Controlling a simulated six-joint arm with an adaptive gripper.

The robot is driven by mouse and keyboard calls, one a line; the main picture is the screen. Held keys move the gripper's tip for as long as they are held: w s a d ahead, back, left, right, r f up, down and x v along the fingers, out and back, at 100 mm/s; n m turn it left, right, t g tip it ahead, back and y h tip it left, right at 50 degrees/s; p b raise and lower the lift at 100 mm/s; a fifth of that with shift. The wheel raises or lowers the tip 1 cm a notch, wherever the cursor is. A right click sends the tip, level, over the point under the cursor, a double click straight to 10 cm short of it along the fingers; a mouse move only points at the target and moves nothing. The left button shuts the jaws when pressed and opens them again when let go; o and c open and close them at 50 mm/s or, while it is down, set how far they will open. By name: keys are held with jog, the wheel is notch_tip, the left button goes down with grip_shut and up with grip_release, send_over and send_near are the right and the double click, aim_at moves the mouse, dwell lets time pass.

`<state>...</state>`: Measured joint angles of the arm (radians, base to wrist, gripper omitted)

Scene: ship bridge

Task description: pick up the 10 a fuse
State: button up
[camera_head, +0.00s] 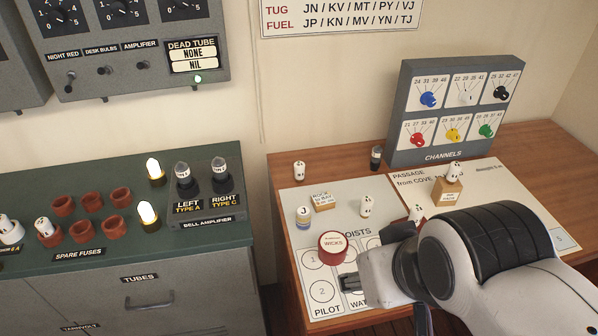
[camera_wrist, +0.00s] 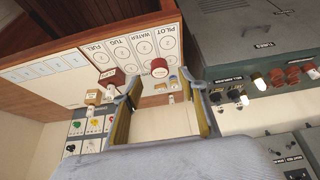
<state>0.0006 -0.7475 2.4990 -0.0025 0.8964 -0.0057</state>
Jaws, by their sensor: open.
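No fuse can be read as the 10 A one. In the head view, several red-brown sockets (camera_head: 90,201) stand behind the SPARE FUSES label (camera_head: 80,254) on the green cabinet top. One socket holds a white capped piece (camera_head: 44,227) with small dark marks. Another white piece (camera_head: 9,229) is at the left edge, near a partly cut label ending in A. My gripper (camera_head: 349,284) is over the front of the right-hand desk, well right of the sockets. In the wrist view its fingers (camera_wrist: 160,108) are apart with nothing between them.
A red WICKS pot (camera_head: 333,248) stands close to my gripper. Several white pieces stand on the HOISTS sheet (camera_head: 300,275). The grey CHANNELS box (camera_head: 445,155) is at the desk's back. Two lit bulbs and the BELL AMPLIFIER box (camera_head: 208,208) stand right of the sockets. A gap separates cabinet and desk.

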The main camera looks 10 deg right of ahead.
jog(key=w+d+r+n+t+h, duration=0.15)
jog(key=w+d+n, duration=0.35)
jog(key=w, duration=0.5)
jog(key=w+d+n+t, duration=0.2)
jog(key=w+n, duration=0.6)
jog(key=w, duration=0.2)
jog(key=w+d+r+n+t+h, duration=0.1)
jog(key=w+d+n+t, duration=0.1)
jog(key=w+d+n, duration=0.5)
jog(key=w+a+f+n+y, duration=0.25)
jog(key=w+n, duration=0.25)
jog(key=w, duration=0.4)
jog(key=n+y, duration=0.7)
jog(key=n, duration=1)
send_near(303, 169)
jog(key=shift+w+d+r, duration=0.4)
jog(key=shift+w+d, duration=0.1)
jog(key=shift+d, duration=0.1)
jog(key=shift+s+a+f+n+y, duration=0.1)
jog(key=shift+a+f+n+y, duration=0.05)
jog(key=shift+f+n+y, duration=0.15)
jog(key=shift+s+a+f+n+y, duration=0.15)
jog(key=shift+f+n+y, duration=0.05)
jog(key=shift+f+n, duration=0.1)
jog(key=shift+x, duration=3.4)
